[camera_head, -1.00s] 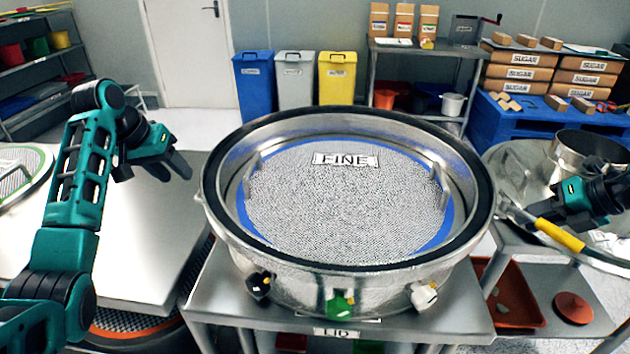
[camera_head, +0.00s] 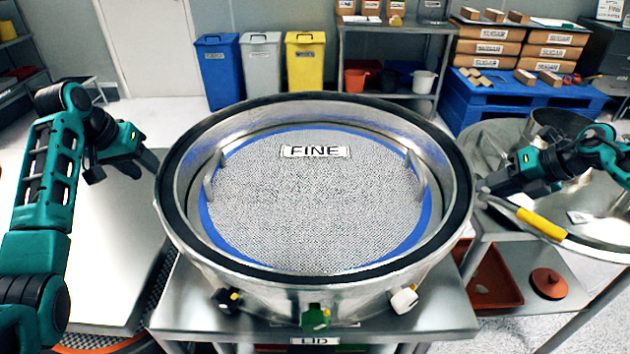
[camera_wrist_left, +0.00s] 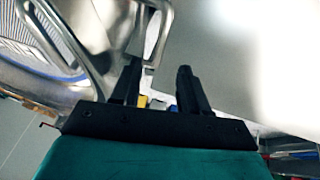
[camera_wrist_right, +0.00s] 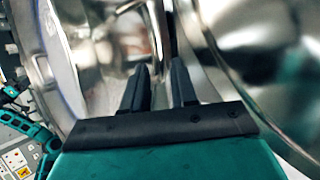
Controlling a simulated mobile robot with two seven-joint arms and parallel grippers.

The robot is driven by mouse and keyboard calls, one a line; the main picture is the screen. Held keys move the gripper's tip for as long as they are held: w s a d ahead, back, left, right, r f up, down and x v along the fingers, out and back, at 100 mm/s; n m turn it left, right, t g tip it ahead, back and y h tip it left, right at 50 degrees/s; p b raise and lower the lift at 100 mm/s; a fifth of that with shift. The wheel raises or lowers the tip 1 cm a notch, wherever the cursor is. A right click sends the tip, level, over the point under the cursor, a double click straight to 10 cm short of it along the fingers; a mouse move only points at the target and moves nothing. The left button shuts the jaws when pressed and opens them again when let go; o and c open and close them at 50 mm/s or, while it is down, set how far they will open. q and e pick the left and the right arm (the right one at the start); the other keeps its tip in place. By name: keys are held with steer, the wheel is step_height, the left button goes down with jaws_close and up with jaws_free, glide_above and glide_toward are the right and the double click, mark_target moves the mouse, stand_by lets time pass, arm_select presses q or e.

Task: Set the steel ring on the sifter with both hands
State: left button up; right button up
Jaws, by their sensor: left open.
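The round steel sifter (camera_head: 270,297) stands in the middle of the head view. A wide steel ring with a black rim (camera_head: 465,185) forms its top edge; I cannot tell whether this ring is separate from the body. Inside lies a FINE mesh (camera_head: 315,215) with a blue border and two upright handles. My left gripper (camera_head: 124,168) is open beside the left rim. In the left wrist view a steel loop handle (camera_wrist_left: 162,35) is close to its fingertips. My right gripper (camera_head: 486,190) is at the right rim. In the right wrist view its fingers (camera_wrist_right: 160,72) show a narrow gap before shiny steel; any grip is unclear.
A flat metal plate (camera_head: 112,260) lies at left. At right, a table holds a steel vessel (camera_head: 560,125) and a bar with a yellow grip (camera_head: 541,222). An orange tray (camera_head: 490,280) sits below. Bins (camera_head: 305,70) and a shelf stand behind.

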arm_select(q)
steer(key=x, duration=1)
steer(key=shift+w+f, duration=0.1)
arm_select(e)
steer(key=x, duration=0.6)
arm_select(q)
steer(key=c, duration=0.4)
arm_select(e)
steer(key=c, duration=0.4)
arm_select(q)
jaws_close()
arm_select(e)
jaws_close()
